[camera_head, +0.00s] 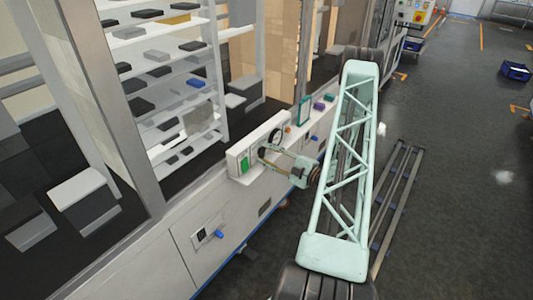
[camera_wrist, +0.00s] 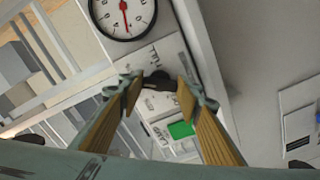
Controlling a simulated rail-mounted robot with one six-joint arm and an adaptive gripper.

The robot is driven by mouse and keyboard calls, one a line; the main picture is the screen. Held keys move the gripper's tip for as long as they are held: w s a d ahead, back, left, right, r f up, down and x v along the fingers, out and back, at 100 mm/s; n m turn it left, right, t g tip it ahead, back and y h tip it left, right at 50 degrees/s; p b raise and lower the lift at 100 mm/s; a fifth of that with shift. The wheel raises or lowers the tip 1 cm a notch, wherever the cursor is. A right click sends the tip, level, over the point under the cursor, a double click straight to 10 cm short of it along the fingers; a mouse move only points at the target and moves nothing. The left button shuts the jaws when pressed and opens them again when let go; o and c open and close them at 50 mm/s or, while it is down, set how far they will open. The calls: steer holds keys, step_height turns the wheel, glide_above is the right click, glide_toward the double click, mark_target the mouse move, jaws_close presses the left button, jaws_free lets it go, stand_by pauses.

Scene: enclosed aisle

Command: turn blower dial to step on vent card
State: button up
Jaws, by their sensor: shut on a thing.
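A dark knob (camera_wrist: 156,79), which looks like the blower dial, sits between my fingertips in the wrist view. It is on a pale panel (camera_head: 233,161) on the ledge in the head view, where my fingers largely hide it. My gripper (camera_head: 264,151) reaches the panel from the right; in the wrist view its two wood-coloured fingers (camera_wrist: 158,88) are shut on the knob. Lettering beside the knob is partly covered, so I cannot read its setting. I cannot identify the vent card for certain.
A round gauge (camera_wrist: 123,14) with a red needle is above the knob. A green patch (camera_wrist: 181,130) is below it. A teal frame (camera_head: 305,111) and small coloured blocks stand farther along the ledge. Shelves (camera_head: 165,85) with flat items are behind.

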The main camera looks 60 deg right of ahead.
steer(key=shift+m+p, duration=0.3)
steer(key=shift+m, duration=0.8)
steer(key=o, duration=0.8)
steer(key=shift+o, duration=0.2)
steer(key=shift+s, duration=0.2)
steer(key=s, duration=1.1)
steer(key=shift+s+a, duration=0.3)
